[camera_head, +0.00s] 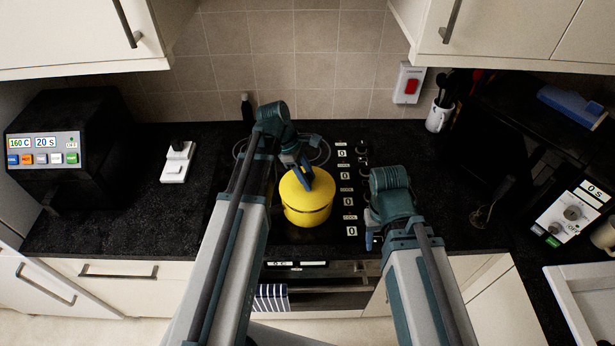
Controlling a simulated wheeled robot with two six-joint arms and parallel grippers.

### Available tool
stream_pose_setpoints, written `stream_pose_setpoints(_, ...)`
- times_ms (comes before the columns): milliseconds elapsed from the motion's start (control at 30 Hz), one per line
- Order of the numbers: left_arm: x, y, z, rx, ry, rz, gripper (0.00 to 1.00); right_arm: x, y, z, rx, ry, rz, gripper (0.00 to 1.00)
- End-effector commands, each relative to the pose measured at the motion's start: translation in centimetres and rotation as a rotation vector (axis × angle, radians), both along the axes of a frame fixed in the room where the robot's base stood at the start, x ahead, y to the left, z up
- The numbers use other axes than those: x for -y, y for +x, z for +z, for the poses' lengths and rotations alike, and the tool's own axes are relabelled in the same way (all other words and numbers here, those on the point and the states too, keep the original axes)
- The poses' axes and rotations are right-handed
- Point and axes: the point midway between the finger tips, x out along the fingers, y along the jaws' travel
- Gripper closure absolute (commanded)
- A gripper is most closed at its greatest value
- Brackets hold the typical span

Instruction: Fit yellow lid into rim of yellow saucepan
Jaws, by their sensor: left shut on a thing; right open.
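The yellow saucepan (308,216) stands upright on the black hob, in front of my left arm's end. The yellow lid (292,190) is over the saucepan's top and looks roughly level. A thin dark line shows between lid and pan; I cannot tell whether the lid sits fully inside the rim. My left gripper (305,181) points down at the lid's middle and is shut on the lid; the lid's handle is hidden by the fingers. My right gripper (371,238) is open and empty, low to the right of the saucepan, partly hidden by its own wrist.
The hob's labelled controls (348,190) run just right of the saucepan. A black appliance (75,150) stands at the left, and a white switch box (178,162) lies on the worktop. A utensil mug (438,117) stands at the back right. The left worktop is mostly clear.

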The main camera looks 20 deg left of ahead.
Motion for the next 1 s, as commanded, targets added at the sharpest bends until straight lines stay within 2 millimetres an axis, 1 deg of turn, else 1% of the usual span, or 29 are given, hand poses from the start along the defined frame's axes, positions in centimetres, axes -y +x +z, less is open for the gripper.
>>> stream_pose_setpoints(667,0.00,0.00,-0.01,0.000,0.000,0.000,1.00,0.00,0.00,-0.01,0.000,0.000,0.000,0.50)
stream_pose_setpoints(1000,0.01,0.00,-0.65,0.000,0.000,0.000,1.00,0.00,0.00,-0.64,0.000,0.000,0.000,0.50)
